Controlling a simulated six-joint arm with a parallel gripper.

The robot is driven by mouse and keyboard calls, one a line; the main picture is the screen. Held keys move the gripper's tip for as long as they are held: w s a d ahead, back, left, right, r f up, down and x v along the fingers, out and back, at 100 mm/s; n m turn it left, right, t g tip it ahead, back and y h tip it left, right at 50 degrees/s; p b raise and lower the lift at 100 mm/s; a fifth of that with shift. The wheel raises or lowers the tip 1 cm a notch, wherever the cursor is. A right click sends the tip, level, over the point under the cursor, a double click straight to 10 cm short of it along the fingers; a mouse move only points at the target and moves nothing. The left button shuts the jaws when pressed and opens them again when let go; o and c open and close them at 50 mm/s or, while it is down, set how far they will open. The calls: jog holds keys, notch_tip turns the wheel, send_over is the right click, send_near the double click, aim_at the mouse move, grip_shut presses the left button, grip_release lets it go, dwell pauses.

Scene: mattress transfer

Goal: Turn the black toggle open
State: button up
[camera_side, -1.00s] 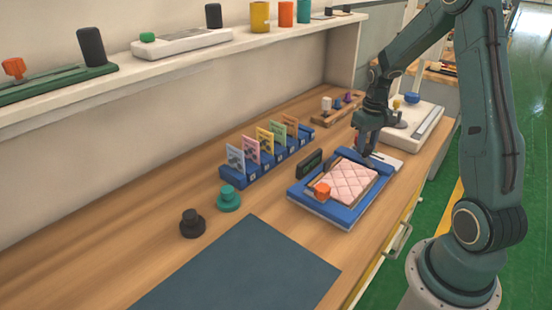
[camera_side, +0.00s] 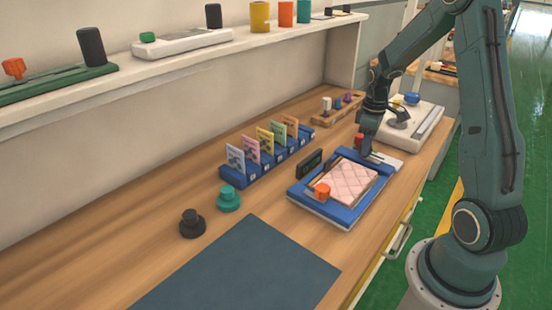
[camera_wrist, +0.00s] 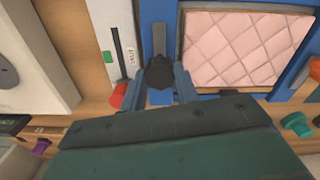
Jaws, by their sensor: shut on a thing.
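The black toggle (camera_wrist: 159,71) shows in the wrist view as a dark rounded knob between my blue fingertips. A grey bar (camera_wrist: 159,38) extends away from it along the blue frame. My gripper (camera_wrist: 160,86) is shut on the toggle. In the side view my gripper (camera_side: 367,152) points down at the far end of the blue tray (camera_side: 328,214), and its fingers hide the toggle. The pink quilted mattress (camera_side: 349,183) lies in the tray; it also shows in the wrist view (camera_wrist: 240,48). An orange knob (camera_side: 322,191) is at the tray's near left corner.
A blue rack (camera_side: 240,178) of several cards and a small black block (camera_side: 309,163) stand left of the tray. A red knob (camera_side: 359,139) is close to my gripper. A white device (camera_side: 427,125) stands behind. The dark mat (camera_side: 245,270) is clear.

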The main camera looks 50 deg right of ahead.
jog(key=shift+w+r, duration=0.1)
jog(key=o, duration=1)
jog(key=shift+c, duration=0.2)
notch_tip(320, 180, up, 14)
dwell(0.5)
